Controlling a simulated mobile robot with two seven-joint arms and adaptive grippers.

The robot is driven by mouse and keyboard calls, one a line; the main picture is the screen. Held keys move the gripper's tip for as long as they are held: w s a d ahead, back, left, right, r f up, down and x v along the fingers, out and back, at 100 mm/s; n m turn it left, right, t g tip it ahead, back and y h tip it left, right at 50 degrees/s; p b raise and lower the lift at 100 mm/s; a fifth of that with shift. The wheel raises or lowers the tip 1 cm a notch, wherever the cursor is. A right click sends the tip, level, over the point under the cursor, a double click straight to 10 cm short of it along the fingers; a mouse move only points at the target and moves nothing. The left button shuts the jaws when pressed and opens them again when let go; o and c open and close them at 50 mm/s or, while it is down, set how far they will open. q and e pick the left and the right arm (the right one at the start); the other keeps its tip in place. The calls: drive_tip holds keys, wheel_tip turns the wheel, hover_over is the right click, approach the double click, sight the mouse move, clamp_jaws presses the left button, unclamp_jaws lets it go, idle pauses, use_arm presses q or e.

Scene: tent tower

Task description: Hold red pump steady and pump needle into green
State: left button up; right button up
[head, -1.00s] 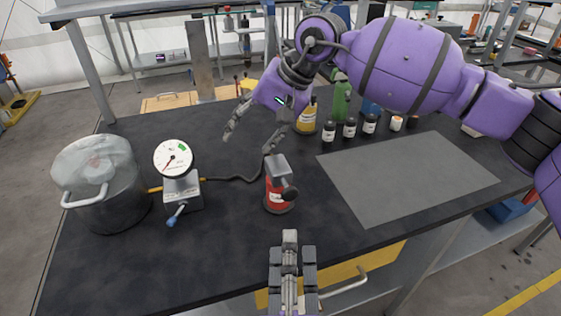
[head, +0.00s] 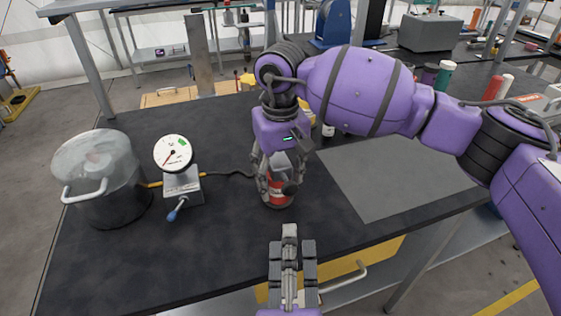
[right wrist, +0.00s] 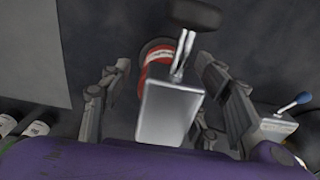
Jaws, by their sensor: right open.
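The red pump (head: 278,199) stands upright on the dark bench, with a grey metal head and a dark knob; it also shows in the right wrist view (right wrist: 157,54). My right gripper (head: 276,186) is open, pointing down, with its fingers on either side of the pump. The right wrist view shows the pump head between the spread fingers. A round white gauge (head: 173,152) stands to the left on a grey block with a blue-tipped lever. Its needle points down-left, and a small green zone is at its upper right. My left gripper (head: 289,240) is low, in front of the pump; its opening is unclear.
A metal pot (head: 112,205) with a cloudy dome stands left of the gauge. A dark hose (head: 230,175) runs from the gauge toward the pump. A grey mat (head: 400,185) lies at right, bare.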

drive_tip(key=shift+f, duration=1.35)
clamp_jaws()
